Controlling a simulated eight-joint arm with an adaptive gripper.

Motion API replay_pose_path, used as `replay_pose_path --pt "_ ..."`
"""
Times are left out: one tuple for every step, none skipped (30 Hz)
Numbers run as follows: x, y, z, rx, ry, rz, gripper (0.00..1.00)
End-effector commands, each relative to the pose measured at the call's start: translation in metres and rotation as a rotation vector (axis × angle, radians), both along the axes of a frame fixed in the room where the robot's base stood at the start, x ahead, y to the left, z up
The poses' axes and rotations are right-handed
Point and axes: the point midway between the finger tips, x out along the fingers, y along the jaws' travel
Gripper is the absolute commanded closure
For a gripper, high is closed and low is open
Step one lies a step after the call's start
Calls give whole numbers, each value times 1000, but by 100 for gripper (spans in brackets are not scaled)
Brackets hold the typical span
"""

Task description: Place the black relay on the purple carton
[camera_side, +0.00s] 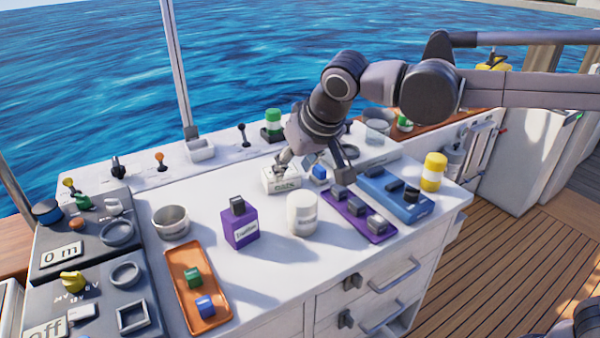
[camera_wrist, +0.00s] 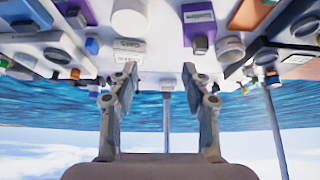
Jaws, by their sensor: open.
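The purple carton (camera_side: 240,228) stands upright on the white worktop, left of the white round jar. A black relay (camera_side: 237,204) rests on its top, with nothing holding it. In the upside-down wrist view the carton (camera_wrist: 199,20) and the relay (camera_wrist: 200,45) show at the top, right of centre, beyond the fingers. My gripper (camera_side: 314,168) is open and empty, behind and right of the carton, above the white labelled box. Its two fingers are spread apart in the wrist view (camera_wrist: 161,75).
A white labelled box (camera_side: 281,180), a white jar (camera_side: 302,213), a purple tray (camera_side: 331,207) and a blue tray (camera_side: 395,203) with small blocks are near my gripper. An orange tray (camera_side: 188,260) and a metal cup (camera_side: 170,222) stand left. The worktop before the jar is clear.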

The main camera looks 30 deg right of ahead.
Motion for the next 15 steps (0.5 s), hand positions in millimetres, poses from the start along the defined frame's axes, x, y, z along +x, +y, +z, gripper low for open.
replay_pose_path --pt "-12 -27 -2 2 2 -8 52" --pt "-19 -39 -4 3 2 -8 52" --pt "-29 -55 -6 4 1 -6 52" --pt "-36 -67 -8 5 1 -5 52" --pt "-44 -78 -11 5 0 -5 52" --pt "-55 -92 -15 5 -2 -5 52" --pt "-63 -102 -19 6 -5 -4 52" --pt "-71 -111 -23 7 -7 -4 52" --pt "-83 -124 -28 6 -10 -4 52" --pt "-91 -132 -33 8 -12 -5 52" --pt "-100 -141 -38 7 -16 -5 52" --pt "-111 -150 -45 8 -21 -6 52" --pt "-120 -157 -51 7 -25 -5 52" --pt "-127 -164 -56 6 -28 -6 52" --pt "-137 -171 -64 5 -33 -6 52"
